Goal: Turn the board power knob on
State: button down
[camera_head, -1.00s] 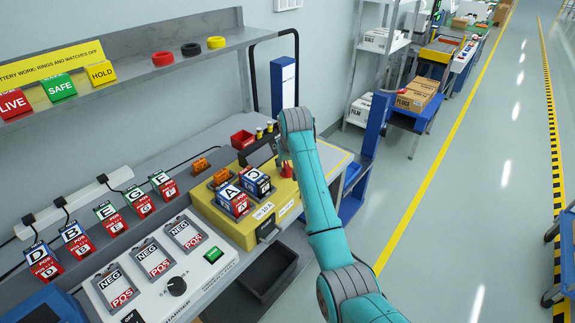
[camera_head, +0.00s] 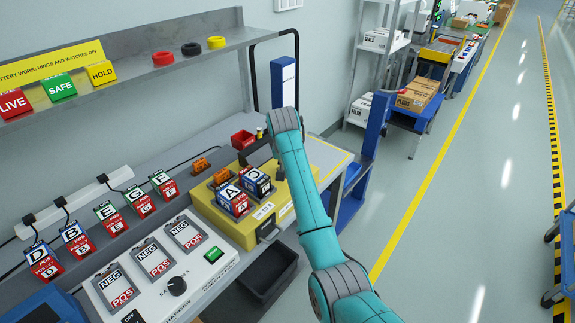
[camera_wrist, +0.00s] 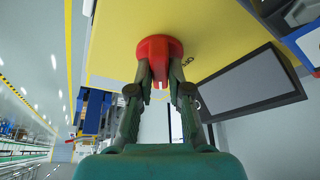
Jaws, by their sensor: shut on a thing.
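The red power knob (camera_wrist: 158,47) shows in the wrist view, on the yellow face of the board (camera_wrist: 215,25). My gripper (camera_wrist: 160,78) is shut on the knob, one finger on each side. In the head view the yellow board (camera_head: 236,231) stands on the bench, with battery blocks A and C in its top. There my arm hides the knob and my fingers. I cannot tell the knob's on or off position. A dark screen (camera_wrist: 240,84) sits beside the knob in the wrist view, and it is blank.
A white charger panel (camera_head: 205,275) with a black dial is left of the board. Labelled batteries (camera_head: 75,239) stand behind it. A shelf (camera_head: 130,55) with rings and signs hangs above. A dark bin (camera_head: 268,276) sits below the board's front.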

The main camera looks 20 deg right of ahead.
jog(key=m+h, duration=0.1)
jog(key=m, duration=0.2)
jog(key=m+g+h, duration=0.1)
jog(key=m, duration=0.2)
jog(key=shift+a+g, duration=0.1)
jog(key=shift+g, duration=0.2)
jog(key=shift+m, duration=0.4)
jog(key=c, duration=1.1)
grip_release()
jog(key=shift+r, duration=0.1)
jog(key=v, duration=1.1)
jog(key=shift+a+r, duration=0.15)
jog(key=shift+r, duration=0.2)
